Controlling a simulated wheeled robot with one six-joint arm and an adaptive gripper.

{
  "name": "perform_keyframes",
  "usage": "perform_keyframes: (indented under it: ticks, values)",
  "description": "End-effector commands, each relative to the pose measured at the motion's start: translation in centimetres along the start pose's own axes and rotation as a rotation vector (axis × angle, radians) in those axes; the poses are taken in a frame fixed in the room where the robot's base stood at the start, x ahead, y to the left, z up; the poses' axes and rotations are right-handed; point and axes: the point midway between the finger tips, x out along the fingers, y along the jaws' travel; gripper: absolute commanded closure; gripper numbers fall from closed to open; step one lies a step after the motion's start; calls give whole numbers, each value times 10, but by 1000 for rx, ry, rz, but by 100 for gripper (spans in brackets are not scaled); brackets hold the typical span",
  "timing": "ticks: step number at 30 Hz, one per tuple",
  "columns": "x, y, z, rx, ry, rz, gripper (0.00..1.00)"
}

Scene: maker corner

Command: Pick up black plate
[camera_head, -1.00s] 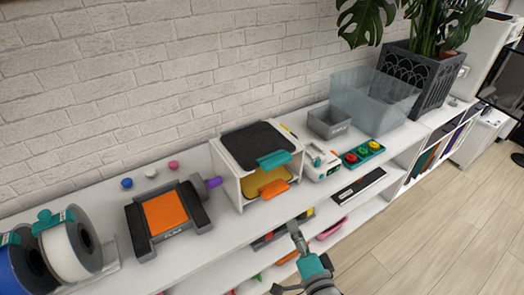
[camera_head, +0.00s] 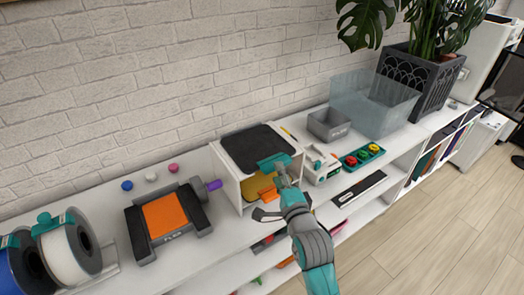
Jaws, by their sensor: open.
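The black plate (camera_head: 250,145) lies flat on top of a small white rack (camera_head: 226,183) on the shelf top. A teal handle (camera_head: 274,162) sticks out from the plate's front right edge. My gripper (camera_head: 274,178) is at the front of the rack, close to the teal handle, and is open. I cannot tell whether its fingers touch the handle. My arm and gripper partly hide the rack's front and the yellow plate with an orange handle (camera_head: 267,194) on the lower level.
Left of the rack are a dark holder with an orange pad (camera_head: 165,215) and white and blue spools (camera_head: 68,252). Right of it are a white device (camera_head: 318,165), a tray of coloured discs (camera_head: 362,155), a grey bin (camera_head: 328,124) and a clear box (camera_head: 372,103). A brick wall stands behind.

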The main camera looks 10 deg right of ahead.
Motion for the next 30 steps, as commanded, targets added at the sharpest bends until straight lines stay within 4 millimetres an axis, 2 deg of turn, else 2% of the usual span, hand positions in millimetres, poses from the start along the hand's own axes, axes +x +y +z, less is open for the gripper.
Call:
perform_keyframes:
  ticks: [4, 12, 22, 23, 28, 30]
  values:
    - [11, -1, 1, 0, 0, -1, 50]
    - [46, -3, 2, -1, 0, 0, 50]
    - [53, -2, 2, -1, 0, 0, 50]
    - [53, -2, 2, -1, 0, 0, 55]
    - [53, -2, 2, -1, 0, 0, 98]
    - [53, -2, 2, -1, 0, 0, 100]
